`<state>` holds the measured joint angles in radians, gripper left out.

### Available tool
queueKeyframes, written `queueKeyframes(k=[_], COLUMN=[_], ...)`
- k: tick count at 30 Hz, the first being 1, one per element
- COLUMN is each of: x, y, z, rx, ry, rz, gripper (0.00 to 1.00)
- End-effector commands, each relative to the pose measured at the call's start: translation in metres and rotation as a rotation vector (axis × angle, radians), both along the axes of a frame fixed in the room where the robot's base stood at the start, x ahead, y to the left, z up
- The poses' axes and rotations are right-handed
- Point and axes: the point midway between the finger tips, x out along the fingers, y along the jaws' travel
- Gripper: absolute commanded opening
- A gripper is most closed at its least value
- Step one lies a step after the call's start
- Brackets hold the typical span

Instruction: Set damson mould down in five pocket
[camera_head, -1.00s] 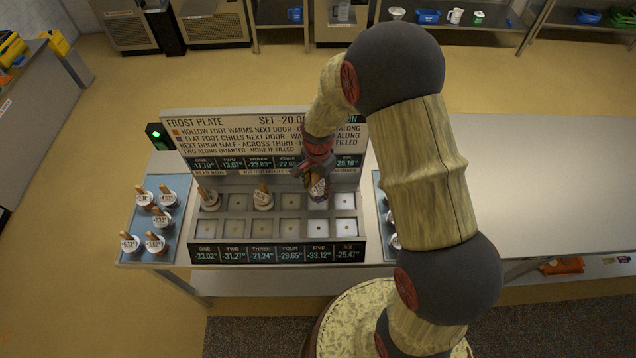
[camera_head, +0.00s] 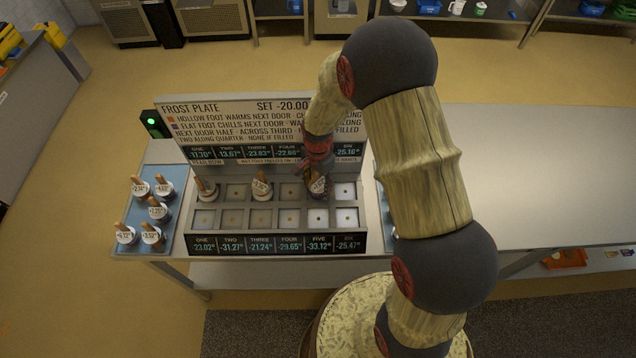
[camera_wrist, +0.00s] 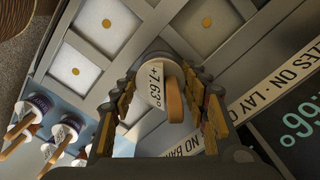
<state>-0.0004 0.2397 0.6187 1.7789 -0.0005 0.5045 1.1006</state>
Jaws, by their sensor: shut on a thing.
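My gripper (camera_head: 317,178) is shut on the damson mould (camera_head: 318,188), over the back-row pocket under the covered heading between FOUR and SIX on the frost plate (camera_head: 275,206). In the wrist view the mould (camera_wrist: 155,86) shows a white top marked +7.63° and a brown stick, between the fingers (camera_wrist: 163,105). Its foot is hidden, so I cannot tell whether it touches the pocket floor. The front-row five pocket (camera_head: 318,218) is empty.
Two other moulds stand in the back row, at one (camera_head: 205,190) and three (camera_head: 262,188). A blue tray (camera_head: 165,236) with several moulds lies left of the plate. Another tray on the right is mostly hidden by my arm. The sign board (camera_head: 230,125) rises behind the pockets.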

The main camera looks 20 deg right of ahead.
Motion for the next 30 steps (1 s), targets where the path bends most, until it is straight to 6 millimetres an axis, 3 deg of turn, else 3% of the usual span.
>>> queueKeyframes(k=[4, 5, 15, 30], x=[0.000, 0.000, 0.000, 0.000], y=[0.000, 0.000, 0.000, 0.000], z=[-0.003, -0.003, -0.003, 0.007], rx=[0.000, 0.000, 0.000, 0.000], ry=[0.000, 0.000, 0.000, 0.000], rz=[0.000, 0.000, 0.000, 0.000], gripper=[0.16, 0.47, 0.66, 0.67])
